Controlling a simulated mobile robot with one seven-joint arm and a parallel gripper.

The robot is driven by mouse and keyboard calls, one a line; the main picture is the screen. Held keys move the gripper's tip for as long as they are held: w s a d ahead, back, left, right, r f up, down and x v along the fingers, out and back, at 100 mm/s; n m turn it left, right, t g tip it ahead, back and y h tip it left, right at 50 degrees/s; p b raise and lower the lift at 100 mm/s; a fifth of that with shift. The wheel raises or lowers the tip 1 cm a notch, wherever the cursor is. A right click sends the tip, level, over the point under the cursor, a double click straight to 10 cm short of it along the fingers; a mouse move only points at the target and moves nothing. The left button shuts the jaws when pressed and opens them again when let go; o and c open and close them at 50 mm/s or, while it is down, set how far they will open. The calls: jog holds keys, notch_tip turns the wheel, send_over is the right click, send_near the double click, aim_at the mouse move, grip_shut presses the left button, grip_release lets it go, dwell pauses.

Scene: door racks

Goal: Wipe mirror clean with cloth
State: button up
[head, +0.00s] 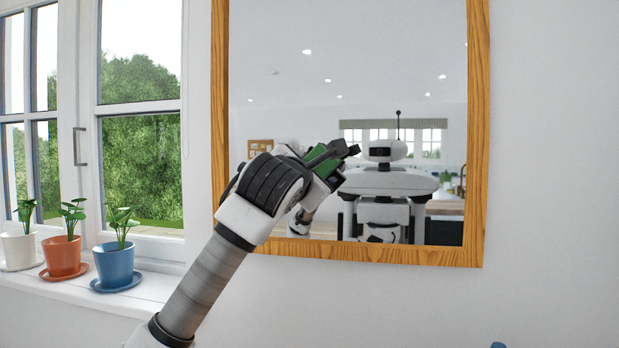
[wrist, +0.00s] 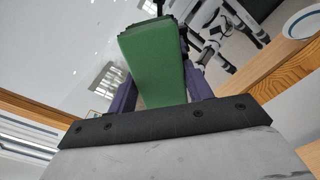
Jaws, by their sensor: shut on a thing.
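The mirror (head: 420,80) hangs on the wall in a wooden frame (head: 478,130). Its glass reflects the room and my own body. My gripper (head: 335,165) is in front of the lower middle of the glass. It is shut on a green cloth (head: 318,157), a flat block shape. In the wrist view the cloth (wrist: 153,60) sticks out between the two fingers, with the mirror glass (wrist: 60,50) beyond it. I cannot tell whether the cloth touches the glass. No dirt marks on the glass can be made out.
A window (head: 140,120) stands to the left of the mirror. On its sill (head: 60,300) are a white pot (head: 20,246), an orange pot (head: 62,256) and a blue pot (head: 114,265) with plants. The wall (head: 550,150) to the right is bare.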

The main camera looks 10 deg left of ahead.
jog(key=shift+a+r+p, duration=1.2)
jog(key=shift+a+p, duration=0.35)
jog(key=shift+a, duration=3.65)
jog(key=shift+w+d+f+b, duration=0.1)
jog(key=shift+d+b, duration=2.75)
jog(key=shift+d, duration=2.5)
jog(key=s+b, duration=0.3)
jog(key=s, duration=0.3)
jog(key=shift+a, duration=0.2)
jog(key=shift+s, duration=0.1)
